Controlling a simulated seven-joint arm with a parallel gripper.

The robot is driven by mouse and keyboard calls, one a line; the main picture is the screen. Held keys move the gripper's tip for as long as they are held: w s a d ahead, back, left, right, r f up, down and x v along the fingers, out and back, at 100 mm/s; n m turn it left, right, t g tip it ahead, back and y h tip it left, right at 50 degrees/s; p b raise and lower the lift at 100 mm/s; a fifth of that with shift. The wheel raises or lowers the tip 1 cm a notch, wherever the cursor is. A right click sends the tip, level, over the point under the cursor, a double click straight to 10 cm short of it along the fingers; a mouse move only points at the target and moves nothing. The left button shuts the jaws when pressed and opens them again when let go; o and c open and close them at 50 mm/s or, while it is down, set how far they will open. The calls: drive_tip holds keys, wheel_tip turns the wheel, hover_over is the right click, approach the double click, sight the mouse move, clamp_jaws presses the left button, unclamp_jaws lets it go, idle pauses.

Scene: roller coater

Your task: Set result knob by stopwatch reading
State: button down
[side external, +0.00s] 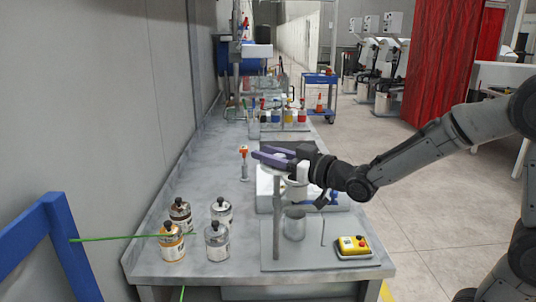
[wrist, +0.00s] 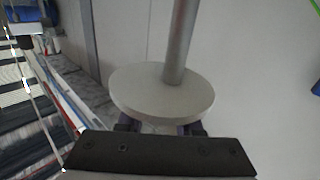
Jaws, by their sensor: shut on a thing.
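A clear beaker (side external: 294,224) stands below the cup. I cannot make out a stopwatch reading or a result knob.
Several labelled bottles (side external: 217,240) stand at the left front of the grey bench (side external: 170,225). A small orange-topped item (side external: 244,160) stands behind them. Coloured jars (side external: 290,116) are farther back. A thin green rod (side external: 120,238) crosses by the bottles. The stand's post (side external: 276,215) is close by.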

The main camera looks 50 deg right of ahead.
drive_tip(key=c, duration=0.6)
unclamp_jaws()
drive_tip(key=shift+s, duration=0.15)
drive_tip(key=shift+s+d, duration=0.2)
drive_tip(key=shift+s, duration=2.05)
drive_tip(key=shift+s+d, duration=0.2)
drive_tip(key=shift+s, duration=2.05)
drive_tip(key=shift+s+d, duration=0.2)
drive_tip(key=shift+s, duration=2.05)
drive_tip(key=s+f+g, duration=0.3)
drive_tip(key=s+g, duration=0.1)
drive_tip(key=s, duration=0.1)
drive_tip(key=s+f+m+g+h, duration=0.1)
drive_tip(key=s+f+g, duration=0.2)
drive_tip(key=s+g, duration=0.1)
drive_tip(key=s+a+f+g, duration=0.1)
drive_tip(key=s+f+g, duration=0.3)
drive_tip(key=s, duration=0.3)
drive_tip(key=shift+h, duration=0.3)
